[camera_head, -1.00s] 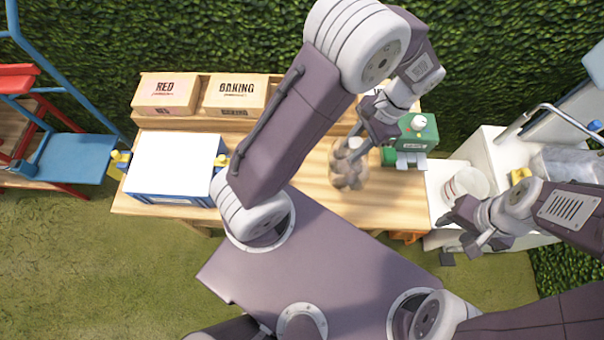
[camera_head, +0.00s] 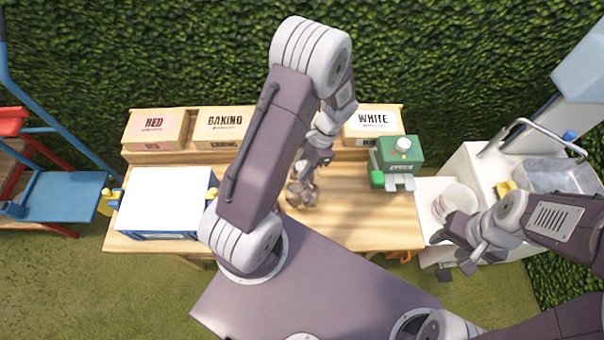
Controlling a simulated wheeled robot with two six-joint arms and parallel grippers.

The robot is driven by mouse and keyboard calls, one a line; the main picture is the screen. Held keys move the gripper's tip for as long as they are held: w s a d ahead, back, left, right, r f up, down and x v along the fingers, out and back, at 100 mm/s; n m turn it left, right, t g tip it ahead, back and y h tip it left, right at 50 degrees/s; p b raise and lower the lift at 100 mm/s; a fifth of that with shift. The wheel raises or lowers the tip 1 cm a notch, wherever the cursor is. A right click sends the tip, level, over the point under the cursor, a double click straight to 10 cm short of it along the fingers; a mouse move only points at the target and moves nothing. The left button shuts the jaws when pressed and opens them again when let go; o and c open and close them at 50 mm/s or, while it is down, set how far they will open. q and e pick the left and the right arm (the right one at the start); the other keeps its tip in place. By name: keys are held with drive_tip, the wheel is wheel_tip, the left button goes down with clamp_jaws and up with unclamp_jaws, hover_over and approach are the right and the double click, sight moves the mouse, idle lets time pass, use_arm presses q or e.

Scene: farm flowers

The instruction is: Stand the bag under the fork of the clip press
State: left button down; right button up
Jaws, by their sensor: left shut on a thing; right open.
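The bag (camera_head: 302,192) is see-through with dim contents and hangs low over the table; whether its base touches the wood is unclear. My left gripper (camera_head: 311,168) is shut on its top, and my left arm hides part of the view. The clip press (camera_head: 397,153) is a green machine with a white knob, to the right of the bag. Its grey fork (camera_head: 399,183) sticks out at the front, clear of the bag by a gap. My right gripper (camera_head: 446,238) is open and empty beside the white bucket (camera_head: 457,201).
The wooden table (camera_head: 360,225) is bare between bag and press. Boxes marked RED (camera_head: 155,128), BAKING (camera_head: 222,125) and WHITE (camera_head: 372,122) line the back shelf. A blue crate with a white top (camera_head: 168,195) stands left. A sink (camera_head: 555,175) is at right.

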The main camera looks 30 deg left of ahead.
use_arm(q)
wheel_tip(320, 180, down, 3)
drive_tip(key=shift+s+d+f, duration=0.1)
drive_tip(key=shift+f, duration=0.4)
drive_tip(key=shift+f, duration=0.15)
drive_tip(key=c, duration=1.1)
unclamp_jaws()
